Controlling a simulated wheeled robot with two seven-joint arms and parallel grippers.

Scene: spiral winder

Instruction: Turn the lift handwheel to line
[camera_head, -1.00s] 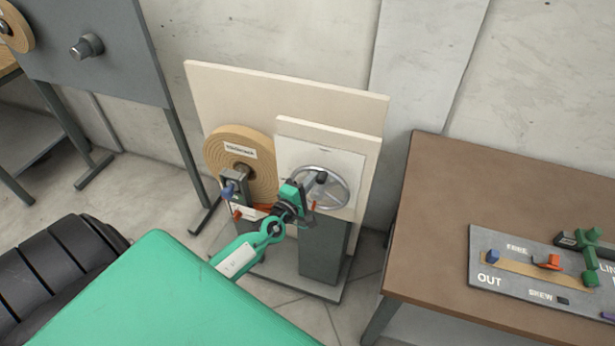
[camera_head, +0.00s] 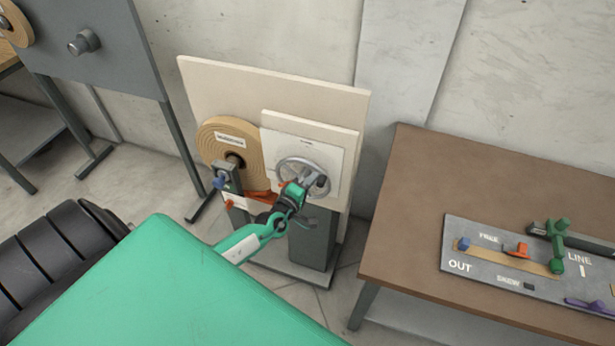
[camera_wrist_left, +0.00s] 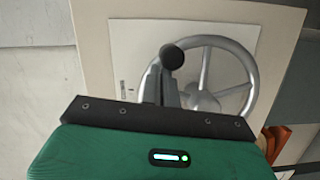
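The silver spoked lift handwheel (camera_head: 281,165) sits on a pale panel (camera_head: 341,148) on the winder. It also shows in the left wrist view (camera_wrist_left: 252,70), with a dark round knob (camera_wrist_left: 171,57) near its rim on the left of that picture. My left gripper (camera_head: 303,186) is at the wheel's front and covers its lower part. In the wrist view its fingers (camera_wrist_left: 163,84) are close together at the knob and look shut on it. A small dark mark shows on the panel above the wheel. My right gripper is not in view.
A tan roll (camera_head: 212,150) stands left of the wheel, with a blue-knobbed bracket (camera_head: 224,175) before it. A brown table (camera_head: 420,190) at right carries a grey control board (camera_head: 480,275) with OUT and LINE labels. Open floor lies between winder and table.

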